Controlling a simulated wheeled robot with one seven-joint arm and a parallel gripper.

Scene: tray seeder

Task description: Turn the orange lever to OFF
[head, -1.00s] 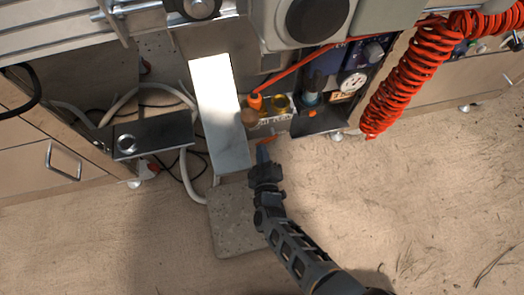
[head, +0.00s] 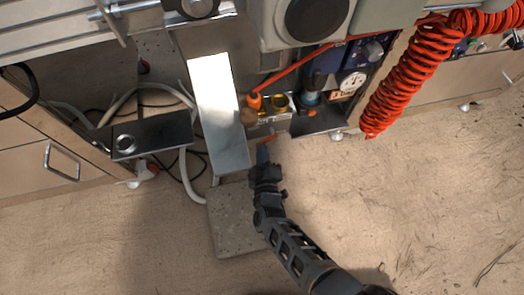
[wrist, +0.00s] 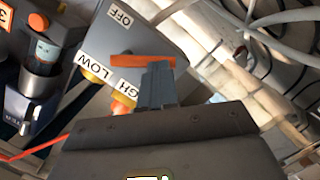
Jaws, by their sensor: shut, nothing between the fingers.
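The orange lever (wrist: 142,60) is a flat bar on a grey box face (wrist: 160,35), lying roughly level in the wrist view. The box carries white labels: the OFF label (wrist: 121,15) above the lever, the LOW label (wrist: 80,60) to its left, and the HIGH label (wrist: 127,87) below it. My gripper (wrist: 158,72) is shut and empty, its fingertips at the lever's right half and overlapping it in view; I cannot tell whether they touch. In the head view the lever (head: 267,139) is a small orange strip just beyond my gripper (head: 262,153).
A bright metal plate (head: 219,110) stands close left of my gripper. A red coiled hose (head: 410,80) hangs at the right. A dark shelf (head: 152,136) juts out at the left. A grey slab (head: 228,215) lies on the floor, which is clear at the right.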

